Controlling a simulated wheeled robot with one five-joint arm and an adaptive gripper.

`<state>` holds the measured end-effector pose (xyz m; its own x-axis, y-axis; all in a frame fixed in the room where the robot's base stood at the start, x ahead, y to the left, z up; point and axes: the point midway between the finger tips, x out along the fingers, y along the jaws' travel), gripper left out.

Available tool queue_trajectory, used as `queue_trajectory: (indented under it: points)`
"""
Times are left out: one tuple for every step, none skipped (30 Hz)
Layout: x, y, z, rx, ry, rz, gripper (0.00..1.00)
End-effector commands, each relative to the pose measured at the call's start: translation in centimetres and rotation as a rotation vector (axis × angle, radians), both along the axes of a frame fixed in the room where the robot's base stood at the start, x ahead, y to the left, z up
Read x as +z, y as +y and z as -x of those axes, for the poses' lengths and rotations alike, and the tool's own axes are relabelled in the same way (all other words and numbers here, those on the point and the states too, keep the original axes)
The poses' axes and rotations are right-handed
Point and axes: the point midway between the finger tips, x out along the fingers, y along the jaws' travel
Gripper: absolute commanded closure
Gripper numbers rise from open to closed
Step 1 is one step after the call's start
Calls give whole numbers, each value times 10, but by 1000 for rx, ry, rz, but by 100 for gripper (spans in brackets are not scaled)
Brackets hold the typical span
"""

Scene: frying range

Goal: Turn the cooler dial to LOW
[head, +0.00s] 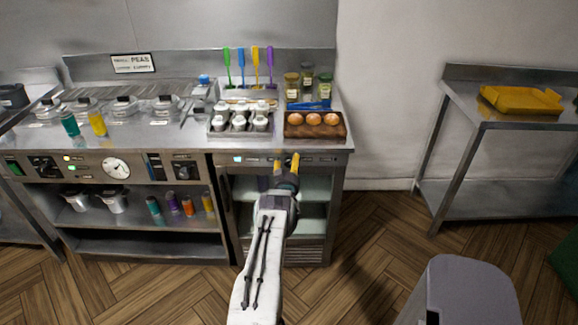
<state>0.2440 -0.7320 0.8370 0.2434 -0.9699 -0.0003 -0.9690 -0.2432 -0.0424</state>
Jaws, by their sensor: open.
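The cooler (316,220) is the cabinet with pale shelves under the right end of the steel counter. Its control strip (325,160) runs just below the counter edge and carries a small lit display (238,159) on the left and small marks on the right. I cannot make out the cooler dial; my gripper covers the middle of the strip. My gripper (286,164) is open, with two yellow fingertips apart in front of the strip. Nothing shows between them. I cannot tell whether they touch the strip.
A left panel holds a round white dial (116,168) and a dark knob (185,170). Above the strip stand a tray of eggs (315,133), a rack of white-topped jars (240,121) and spice jars (291,87). A steel table (510,116) with a yellow tray (521,100) stands right. Floor between is clear.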

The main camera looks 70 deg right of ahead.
Motion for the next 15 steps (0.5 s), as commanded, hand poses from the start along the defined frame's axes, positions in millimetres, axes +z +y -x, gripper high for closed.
queue_trajectory:
  points:
    - [0, 0, 0, 0, 0, 0, 38]
    - [0, -1, 0, 0, 0, 0, 38]
    - [0, -1, 0, 0, 0, 0, 38]
    - [0, -1, 0, 0, 0, 0, 38]
    - [0, -1, 0, 0, 0, 0, 38]
    - [0, -1, 0, 0, 0, 0, 38]
    - [0, -1, 0, 0, 0, 0, 38]
    - [0, -1, 0, 0, 0, 0, 38]
    - [0, -1, 0, 0, 0, 0, 38]
    - [0, -1, 0, 0, 0, 0, 38]
    - [0, -1, 0, 0, 0, 0, 36]
    - [0, -1, 0, 0, 0, 0, 40]
    - [0, -1, 0, 0, 0, 0, 42]
    - [0, -1, 0, 0, 0, 0, 45]
    - [0, -1, 0, 0, 0, 0, 49]
